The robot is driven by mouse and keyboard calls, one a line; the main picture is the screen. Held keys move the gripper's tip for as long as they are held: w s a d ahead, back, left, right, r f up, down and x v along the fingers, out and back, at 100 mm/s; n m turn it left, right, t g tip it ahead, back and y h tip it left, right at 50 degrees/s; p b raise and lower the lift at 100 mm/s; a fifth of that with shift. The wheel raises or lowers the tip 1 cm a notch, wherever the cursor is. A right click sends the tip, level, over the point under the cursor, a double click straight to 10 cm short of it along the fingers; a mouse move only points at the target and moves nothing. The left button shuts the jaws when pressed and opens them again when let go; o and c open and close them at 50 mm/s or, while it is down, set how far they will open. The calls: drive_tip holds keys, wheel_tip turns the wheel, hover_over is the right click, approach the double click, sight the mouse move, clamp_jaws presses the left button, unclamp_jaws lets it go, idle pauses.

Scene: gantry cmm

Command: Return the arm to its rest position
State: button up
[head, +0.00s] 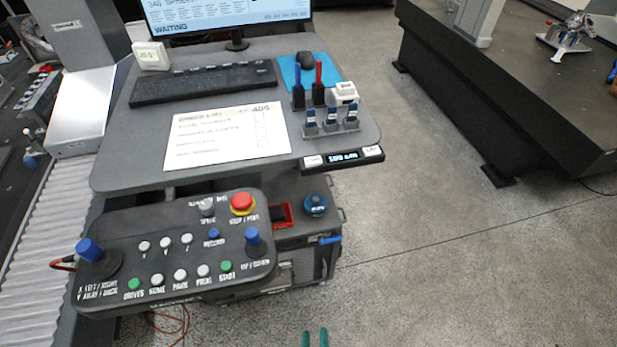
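My gripper (315,338) shows only as two teal fingertips at the bottom edge of the head view. The fingertips stand apart with bare floor visible between them, so it is open and empty. The rest of my arm is out of the picture. The fingertips appear below and to the right of the control panel (190,245), apart from it in the picture.
A grey desk (130,172) holds a monitor (215,12), a keyboard (205,82), a paper sheet (225,135) and small racked items. A dark cart (325,262) stands below. Open concrete floor (450,240) lies right, before a granite table (530,110).

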drive_tip(key=s+a+r+m+g, duration=0.1)
drive_tip(key=s+r+m, duration=0.2)
drive_tip(key=r, duration=0.6)
drive_tip(key=s+r+m, duration=0.3)
drive_tip(key=s+r, duration=0.3)
drive_tip(key=r, duration=0.4)
drive_tip(key=shift+s+a+m+g+y, duration=0.2)
drive_tip(key=shift+a+m+g+y, duration=0.1)
drive_tip(key=shift+a+g, duration=0.1)
drive_tip(key=shift+w+r, duration=0.1)
